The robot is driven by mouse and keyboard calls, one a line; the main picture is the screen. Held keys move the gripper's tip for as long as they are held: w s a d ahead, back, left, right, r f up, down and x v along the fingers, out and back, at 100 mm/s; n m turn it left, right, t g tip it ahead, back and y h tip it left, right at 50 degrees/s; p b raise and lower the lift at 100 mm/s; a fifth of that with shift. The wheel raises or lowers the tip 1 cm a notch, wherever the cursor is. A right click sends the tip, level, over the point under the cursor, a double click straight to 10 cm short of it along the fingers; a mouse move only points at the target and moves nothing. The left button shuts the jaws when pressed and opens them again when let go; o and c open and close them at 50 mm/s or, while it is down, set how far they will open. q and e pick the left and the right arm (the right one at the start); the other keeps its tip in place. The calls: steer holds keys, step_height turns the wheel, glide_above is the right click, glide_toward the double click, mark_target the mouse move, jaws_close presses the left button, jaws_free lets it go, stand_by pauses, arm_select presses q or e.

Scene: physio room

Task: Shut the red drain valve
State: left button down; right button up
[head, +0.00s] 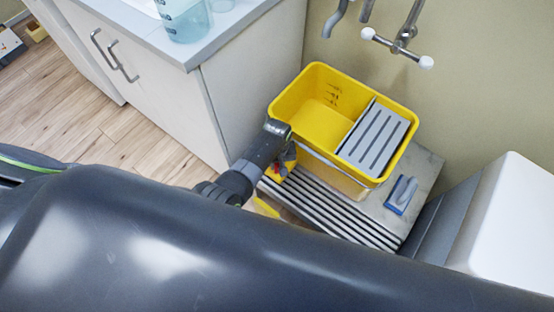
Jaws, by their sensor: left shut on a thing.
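The red drain valve (289,164) shows only as a small patch of red low on the near left side of the yellow mop bucket (312,99). My left gripper (284,163) reaches down beside the bucket's near left corner and is shut on the valve. The gripper hides most of the valve, and I cannot tell how its handle is turned. My right gripper is not in view.
The bucket has a grey slotted wringer (375,137) and stands by a slatted grate (330,212). A blue-and-grey scrubber (402,195) lies to the right. A white cabinet (170,95) stands left, with wall pipes (400,42) above. My dark arm covers the foreground.

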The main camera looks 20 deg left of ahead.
arm_select(q)
steer(key=n+p, duration=0.1)
steer(key=n, duration=0.2)
steer(key=shift+r+n, duration=0.15)
steer(key=shift+n, duration=0.25)
steer(key=shift+n+p, duration=0.4)
steer(key=shift+n, duration=0.5)
steer(key=n, duration=0.3)
steer(key=shift+w+p, duration=0.1)
steer(key=shift+p, duration=0.2)
steer(key=shift+n, duration=0.9)
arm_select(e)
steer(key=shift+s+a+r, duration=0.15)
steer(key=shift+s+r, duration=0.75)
arm_select(q)
steer(key=shift+n, duration=0.4)
steer(key=c, duration=1.3)
jaws_free()
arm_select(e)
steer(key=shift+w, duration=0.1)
